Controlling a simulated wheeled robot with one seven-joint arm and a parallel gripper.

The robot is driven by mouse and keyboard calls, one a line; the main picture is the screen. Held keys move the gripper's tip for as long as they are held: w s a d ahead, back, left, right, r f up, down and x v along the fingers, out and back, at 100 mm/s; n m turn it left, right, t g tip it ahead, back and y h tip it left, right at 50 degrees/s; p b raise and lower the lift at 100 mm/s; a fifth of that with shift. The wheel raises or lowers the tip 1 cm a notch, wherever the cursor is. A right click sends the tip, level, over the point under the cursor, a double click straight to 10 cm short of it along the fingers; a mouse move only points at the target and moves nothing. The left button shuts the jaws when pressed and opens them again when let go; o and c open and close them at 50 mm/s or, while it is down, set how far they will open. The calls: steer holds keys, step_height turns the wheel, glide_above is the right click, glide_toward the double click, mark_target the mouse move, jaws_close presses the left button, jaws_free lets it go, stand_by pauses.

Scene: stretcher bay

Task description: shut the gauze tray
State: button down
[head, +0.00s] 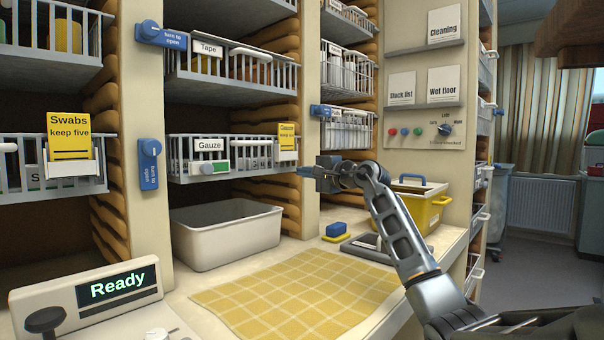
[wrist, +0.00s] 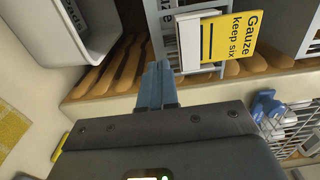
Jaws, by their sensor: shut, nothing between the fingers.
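The gauze tray (head: 232,170) is a grey wire basket with a white "Gauze" label (head: 209,145) and a yellow card (head: 288,140) at its right end. How far it stands out of its slot is hard to tell. In the wrist view, the card (wrist: 230,37) reads "Gauze keep six". The blue latch (head: 149,164) on the post left of the tray is upright. My gripper (head: 302,172) is shut and empty, just right of the tray's front corner. Its blue fingers (wrist: 157,75) point toward the tray's end; contact cannot be told.
A white bin (head: 228,240) stands on the counter below the tray. The tape tray (head: 232,80) is above, with its blue latch (head: 162,34) lying crosswise. A yellow caddy (head: 420,208) stands on the counter to the right. A yellow checked cloth (head: 295,295) covers the front counter.

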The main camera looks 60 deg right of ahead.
steer(key=v, duration=0.8)
steer(key=shift+s+a+f, duration=0.15)
steer(key=shift+s+f, duration=0.05)
steer(key=shift+s, duration=0.15)
